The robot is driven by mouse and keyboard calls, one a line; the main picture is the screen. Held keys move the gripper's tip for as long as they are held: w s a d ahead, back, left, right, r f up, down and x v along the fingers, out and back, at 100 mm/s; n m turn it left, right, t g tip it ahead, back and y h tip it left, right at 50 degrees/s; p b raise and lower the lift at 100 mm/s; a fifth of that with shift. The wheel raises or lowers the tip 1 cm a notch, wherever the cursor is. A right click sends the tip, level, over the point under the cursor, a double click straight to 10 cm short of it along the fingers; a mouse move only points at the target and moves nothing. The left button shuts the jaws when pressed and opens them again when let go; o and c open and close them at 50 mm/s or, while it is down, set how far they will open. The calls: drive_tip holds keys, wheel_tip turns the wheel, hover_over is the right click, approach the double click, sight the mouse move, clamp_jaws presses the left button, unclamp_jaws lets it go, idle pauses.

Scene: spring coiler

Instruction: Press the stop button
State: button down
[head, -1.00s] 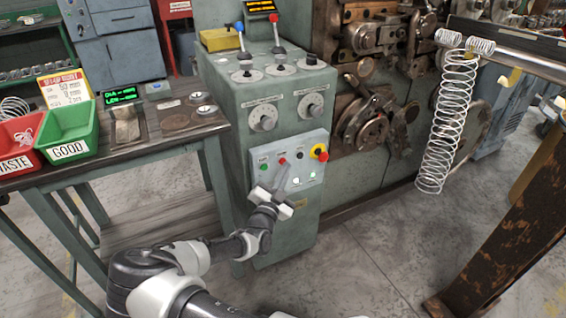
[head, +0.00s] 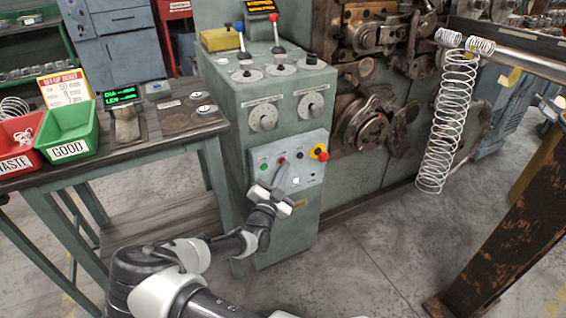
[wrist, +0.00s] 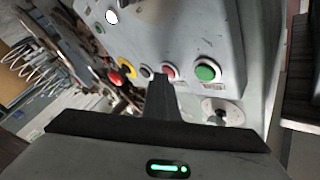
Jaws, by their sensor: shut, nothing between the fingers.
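The stop button, a small red button (head: 282,160), sits on the grey control panel between a green button (head: 264,167) and a black button (head: 299,155). In the wrist view the red button (wrist: 169,72) shows beside the fingertips, partly covered by them. My gripper (head: 284,168) is shut and empty, its fingers pointing up at the panel with the tips at the red button. Whether they touch it I cannot tell. The fingertips also show in the wrist view (wrist: 160,80), between the red and black buttons.
A red mushroom button on a yellow ring (head: 320,153) is at the panel's right. A lit white lamp (head: 296,181) is below the buttons. Dials (head: 263,118) are above. A table with green bin (head: 68,130) stands left; a long spring (head: 447,120) hangs right.

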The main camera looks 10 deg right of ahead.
drive_tip(key=shift+s, duration=0.1)
drive_tip(key=shift+s+d+p, duration=0.25)
drive_tip(key=shift+s+p, duration=0.4)
drive_tip(key=s+p, duration=0.1)
drive_tip(key=s+d+p, duration=0.1)
drive_tip(key=s, duration=0.1)
drive_tip(key=s+p, duration=0.1)
drive_tip(key=shift+s+d, duration=0.25)
drive_tip(key=shift+s, duration=0.15)
idle(0.7)
